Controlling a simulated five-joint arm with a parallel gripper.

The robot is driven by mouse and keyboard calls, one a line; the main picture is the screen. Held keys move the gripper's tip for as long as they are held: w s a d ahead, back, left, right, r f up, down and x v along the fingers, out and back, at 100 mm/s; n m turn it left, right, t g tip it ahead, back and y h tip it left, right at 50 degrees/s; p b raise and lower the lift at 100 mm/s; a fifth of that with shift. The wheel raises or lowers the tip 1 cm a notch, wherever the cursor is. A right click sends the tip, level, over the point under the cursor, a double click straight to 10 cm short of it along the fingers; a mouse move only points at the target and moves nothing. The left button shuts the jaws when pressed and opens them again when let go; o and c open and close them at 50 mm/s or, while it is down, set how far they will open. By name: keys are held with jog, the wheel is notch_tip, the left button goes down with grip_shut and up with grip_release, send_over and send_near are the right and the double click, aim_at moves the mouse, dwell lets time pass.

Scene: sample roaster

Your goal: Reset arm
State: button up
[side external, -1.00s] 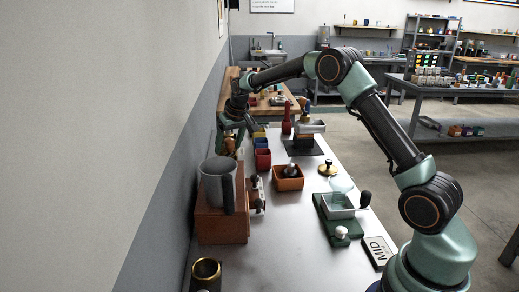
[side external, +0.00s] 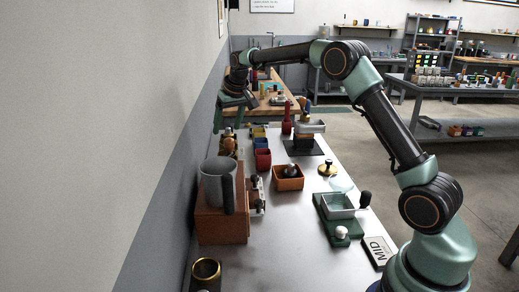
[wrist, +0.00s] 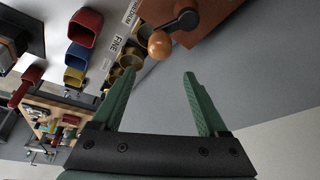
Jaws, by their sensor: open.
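My gripper (side external: 232,120) is open and empty. In the side view it hangs above the far left end of the grey table (side external: 290,235), close to the wall, with its green fingers pointing down. In the wrist view both green fingers (wrist: 159,78) are spread apart with nothing between them. Beyond them is a wooden knob (wrist: 159,45) on a dark crank, beside an orange-brown body (wrist: 215,22). The fingers look apart from the knob.
Red, yellow and blue cups (side external: 262,159) stand below and right of my gripper. Nearer are a brown box (side external: 222,226) with a grey jug (side external: 218,182), an orange tray (side external: 289,184) and a green-based device (side external: 334,233). The wall (side external: 180,170) runs close on the left.

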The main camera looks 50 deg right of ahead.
jog(key=shift+r, duration=0.75)
jog(key=shift+s+a+r, duration=0.1)
jog(key=shift+s+r, duration=0.05)
jog(key=s+a+r+n, duration=0.1)
jog(key=s+a+r, duration=0.25)
jog(key=s, duration=0.35)
jog(key=s+a+r, duration=0.3)
jog(key=s+r, duration=0.1)
jog(key=s, duration=0.3)
jog(key=s+a+f+n, duration=0.1)
jog(key=s+a+f, duration=0.1)
jog(key=s, duration=0.6)
jog(key=s+a+f+n+t, duration=0.1)
jog(key=s+a+f, duration=0.2)
jog(key=s, duration=0.6)
jog(key=shift+f+y, duration=0.25)
jog(key=shift+y, duration=0.15)
jog(key=shift+s, duration=0.1)
